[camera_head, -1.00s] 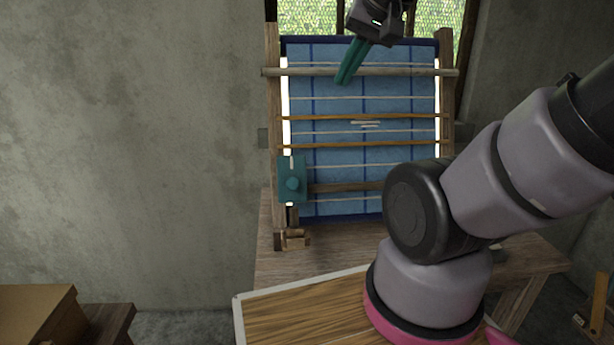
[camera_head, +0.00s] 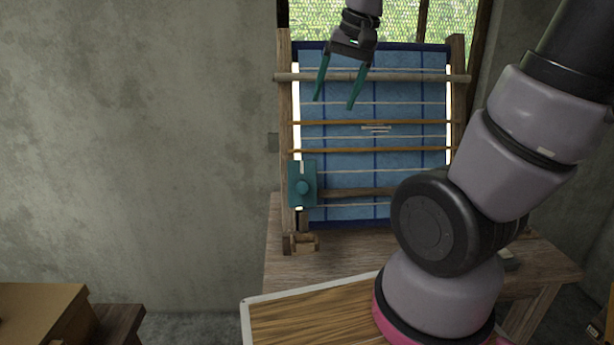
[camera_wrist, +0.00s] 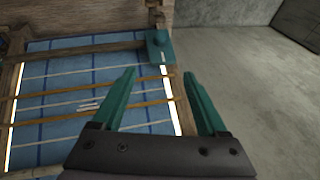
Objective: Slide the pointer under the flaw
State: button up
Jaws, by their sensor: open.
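My gripper (camera_head: 335,101), with teal fingers, is open and empty in front of the upper left cloth, above the pointer. In the wrist view the pointer appears beyond the spread fingertips (camera_wrist: 159,73).
A round wooden bar (camera_head: 400,77) crosses the loom's top, and several orange and pale strips cross the cloth. The lower rail (camera_head: 355,192) runs right from the pointer, partly hidden by my arm. The loom stands on a wooden table (camera_head: 340,252).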

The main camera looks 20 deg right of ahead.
jog(key=w+a+f+g+h, duration=0.2)
jog(key=w+a+f+g, duration=0.1)
jog(key=w+f, duration=0.25)
jog(key=n+g+h, duration=0.1)
jog(key=n+h, duration=0.1)
jog(key=h, duration=0.1)
send_near(301, 182)
jog(key=x, duration=1)
jog(key=shift+f, duration=0.15)
grip_shut()
dwell(0.6)
